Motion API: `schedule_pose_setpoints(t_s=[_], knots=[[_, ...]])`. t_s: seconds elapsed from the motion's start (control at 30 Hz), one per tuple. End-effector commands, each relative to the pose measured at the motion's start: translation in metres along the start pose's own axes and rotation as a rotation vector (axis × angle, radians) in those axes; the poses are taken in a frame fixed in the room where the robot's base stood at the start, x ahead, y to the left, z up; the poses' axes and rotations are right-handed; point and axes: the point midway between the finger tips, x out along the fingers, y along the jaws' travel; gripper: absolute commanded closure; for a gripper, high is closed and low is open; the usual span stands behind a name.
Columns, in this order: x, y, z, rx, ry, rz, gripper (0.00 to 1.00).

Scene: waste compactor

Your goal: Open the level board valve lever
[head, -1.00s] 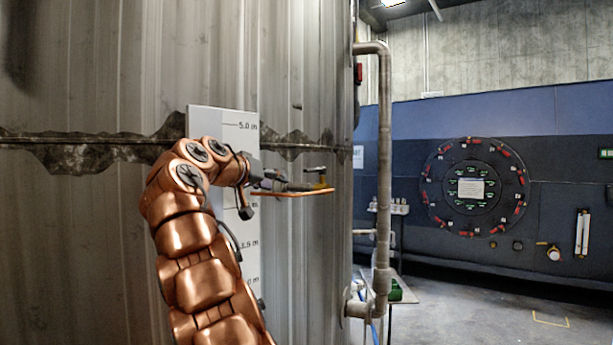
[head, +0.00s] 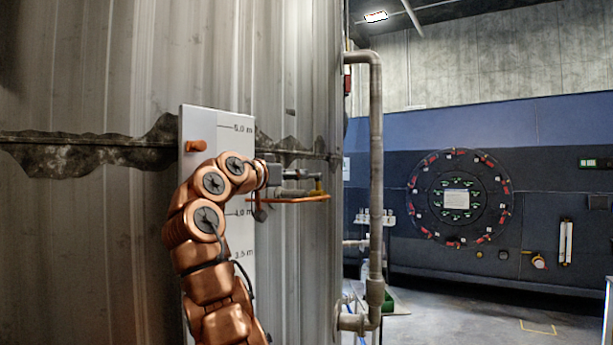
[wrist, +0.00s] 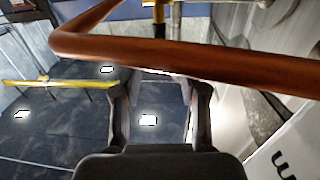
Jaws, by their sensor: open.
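The white level board (head: 215,122) with its height marks stands against the metal tank, partly hidden by my arm. A thin copper-coloured bar (head: 290,201) runs level in front of the board. Contact cannot be told. In the wrist view the copper bar (wrist: 180,58) crosses in front of the open fingers, and the yellow part (wrist: 160,22) shows at the top.
A copper-coloured stub (head: 196,146) sticks out at the board's upper left. A vertical grey pipe (head: 376,170) stands right of the tank. A blue wall with a round dial panel (head: 459,198) is far back, with open floor (head: 450,300) before it.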

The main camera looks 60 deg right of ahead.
Motion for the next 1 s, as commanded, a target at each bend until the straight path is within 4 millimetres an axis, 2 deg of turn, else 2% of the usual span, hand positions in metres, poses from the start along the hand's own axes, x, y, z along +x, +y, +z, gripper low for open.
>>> schedule_pose_setpoints(t_s=[0.4, 0.5, 0.83, 1.0], knots=[[0.056, -0.001, -0.002, -0.005, -0.003, 0.001, 0.57], [0.065, -0.002, -0.001, -0.004, -0.003, -0.001, 0.57], [0.069, -0.002, 0.001, -0.003, -0.002, -0.002, 0.58], [0.069, -0.002, 0.001, -0.003, -0.002, -0.002, 0.76]])
